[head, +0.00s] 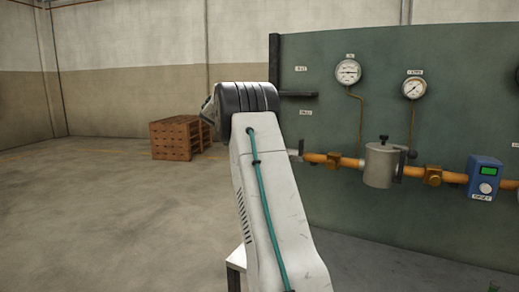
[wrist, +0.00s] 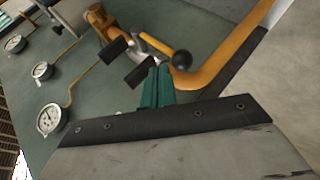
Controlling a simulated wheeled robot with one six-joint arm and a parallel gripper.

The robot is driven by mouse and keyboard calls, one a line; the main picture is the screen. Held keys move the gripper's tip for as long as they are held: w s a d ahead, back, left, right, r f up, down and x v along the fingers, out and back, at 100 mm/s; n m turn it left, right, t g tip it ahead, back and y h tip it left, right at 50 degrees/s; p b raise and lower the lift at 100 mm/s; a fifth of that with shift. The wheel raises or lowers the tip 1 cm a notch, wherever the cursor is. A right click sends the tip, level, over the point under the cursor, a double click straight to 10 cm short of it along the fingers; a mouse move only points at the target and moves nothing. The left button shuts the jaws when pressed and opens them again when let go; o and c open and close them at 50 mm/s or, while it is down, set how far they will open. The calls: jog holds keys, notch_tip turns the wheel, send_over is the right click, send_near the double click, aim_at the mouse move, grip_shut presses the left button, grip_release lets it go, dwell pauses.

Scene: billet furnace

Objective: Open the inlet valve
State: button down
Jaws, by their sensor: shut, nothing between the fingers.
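Whether this is the inlet valve cannot be read from a label. My gripper (wrist: 158,72) shows two teal fingers side by side, shut and empty. Their tips are just below the lever in the picture, left of the knob; I cannot tell whether they touch it. Two dark blocks (wrist: 139,73) lie left of the fingertips.
Wooden pallets (head: 172,140) stand behind at left. The left floor is clear.

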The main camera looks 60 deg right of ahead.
jog(key=v, duration=1.1)
jog(key=shift+d, duration=0.15)
notch_tip(320, 180, down, 7)
jog(key=a+n+t+y, duration=0.1)
jog(key=a+n, duration=0.1)
jog(key=n, duration=0.1)
jog(key=s+a+f+n+t+y, duration=0.2)
jog(key=s+a+n, duration=0.15)
jog(key=a, duration=0.75)
jog(key=s+a+f+n+t+y, duration=0.2)
jog(key=s+a+f+n+t, duration=0.1)
jog(key=s+a, duration=1.1)
jog(key=s+a+f+n+t+y, duration=0.2)
jog(key=s+a+n+t, duration=0.1)
jog(key=s+a, duration=1.2)
jog(key=a+n, duration=0.1)
jog(key=a, duration=0.4)
jog(key=shift+a+f, duration=0.2)
jog(key=shift+f, duration=0.2)
